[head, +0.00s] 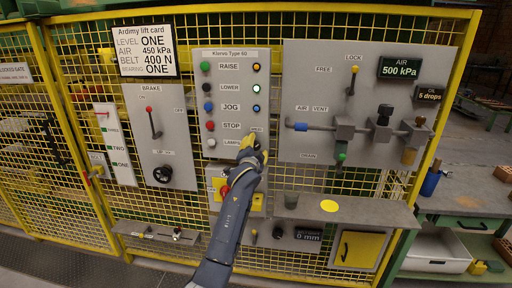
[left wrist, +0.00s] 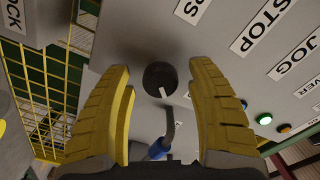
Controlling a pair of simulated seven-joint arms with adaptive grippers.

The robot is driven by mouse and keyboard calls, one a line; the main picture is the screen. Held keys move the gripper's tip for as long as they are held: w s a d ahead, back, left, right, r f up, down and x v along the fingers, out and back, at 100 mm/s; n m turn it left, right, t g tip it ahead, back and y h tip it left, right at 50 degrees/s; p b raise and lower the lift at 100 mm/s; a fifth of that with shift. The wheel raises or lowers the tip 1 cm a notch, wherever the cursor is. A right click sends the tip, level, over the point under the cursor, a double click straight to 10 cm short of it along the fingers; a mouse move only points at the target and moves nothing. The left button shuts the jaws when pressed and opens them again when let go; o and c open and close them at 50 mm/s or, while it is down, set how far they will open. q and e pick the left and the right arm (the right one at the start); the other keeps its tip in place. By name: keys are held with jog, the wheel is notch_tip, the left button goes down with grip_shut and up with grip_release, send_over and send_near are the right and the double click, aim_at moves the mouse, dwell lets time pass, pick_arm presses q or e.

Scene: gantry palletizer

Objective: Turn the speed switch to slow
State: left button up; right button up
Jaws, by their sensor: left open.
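In the left wrist view a round black knob (left wrist: 158,78) with a white pointer mark stands out from the grey control panel (left wrist: 125,35). The mark lies at the knob's lower edge. No speed or slow wording is readable beside it. My left gripper's yellow fingers (left wrist: 164,110) are open, one on each side of the knob with gaps between; contact is not visible. In the head view my left gripper (head: 250,147) is at the lower right of the button panel (head: 232,82) and hides the knob. My right gripper is not in view.
Coloured buttons and lamps (head: 256,67) fill the panel above my gripper. The brake panel (head: 162,128) is to the left. The air panel (head: 330,85), with valves and a blue-ended lever (head: 300,127), is close on the right. A grey shelf (head: 365,210) projects below.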

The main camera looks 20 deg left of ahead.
pick_arm(q)
jog(key=shift+w, duration=0.25)
grip_shut()
dwell(0.4)
